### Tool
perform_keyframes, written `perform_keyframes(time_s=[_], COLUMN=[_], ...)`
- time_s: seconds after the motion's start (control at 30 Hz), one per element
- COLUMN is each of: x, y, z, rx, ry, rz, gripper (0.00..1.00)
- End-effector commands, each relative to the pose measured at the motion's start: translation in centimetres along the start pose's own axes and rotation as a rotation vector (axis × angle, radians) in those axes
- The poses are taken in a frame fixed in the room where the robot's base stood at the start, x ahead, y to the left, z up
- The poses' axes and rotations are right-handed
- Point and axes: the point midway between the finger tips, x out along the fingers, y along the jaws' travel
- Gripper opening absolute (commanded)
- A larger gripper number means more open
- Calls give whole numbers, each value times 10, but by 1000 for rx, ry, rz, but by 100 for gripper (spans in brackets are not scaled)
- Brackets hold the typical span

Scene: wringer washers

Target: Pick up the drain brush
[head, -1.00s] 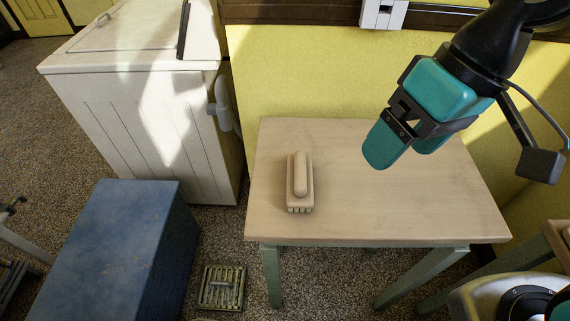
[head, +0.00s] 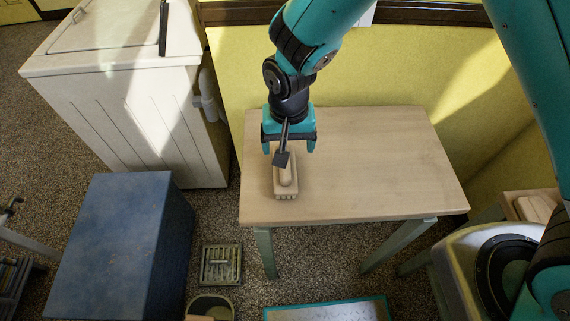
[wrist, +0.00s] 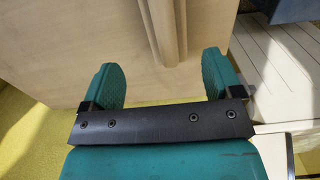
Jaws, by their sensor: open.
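The drain brush (head: 287,182) is a pale wooden block with a rounded raised grip and short teeth at its near end. It lies on the left part of the small wooden table (head: 390,165). My gripper (head: 289,148) is open, pointing down over the brush's far end, and my wrist hides part of the brush. In the wrist view the brush (wrist: 166,28) reaches in from the top, roughly in line with the gap between the open fingers (wrist: 163,78). Nothing is between the fingers themselves. I cannot tell the exact height above the table.
A white washer (head: 120,110) and a blue box (head: 120,235) stand to the left. A floor drain grate (head: 221,264), a bucket (head: 212,303) and a teal-edged tray (head: 330,308) lie in front. The yellow wall (head: 380,75) is behind. The table's right side is clear.

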Motion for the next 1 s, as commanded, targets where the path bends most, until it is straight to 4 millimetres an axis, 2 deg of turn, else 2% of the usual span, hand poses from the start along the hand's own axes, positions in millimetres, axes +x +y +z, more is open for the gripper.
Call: perform_keyframes(time_s=[0.1, 0.4, 0.7, 1.0], x=[20, 42, 80, 88], y=[0, -2, -8, -8], z=[0, 1, 2, 1], rx=[0, -1, -1, -1], ry=[-3, -1, -1, 1], rz=[2, 0, 0, -2], gripper=[85, 85, 85, 85])
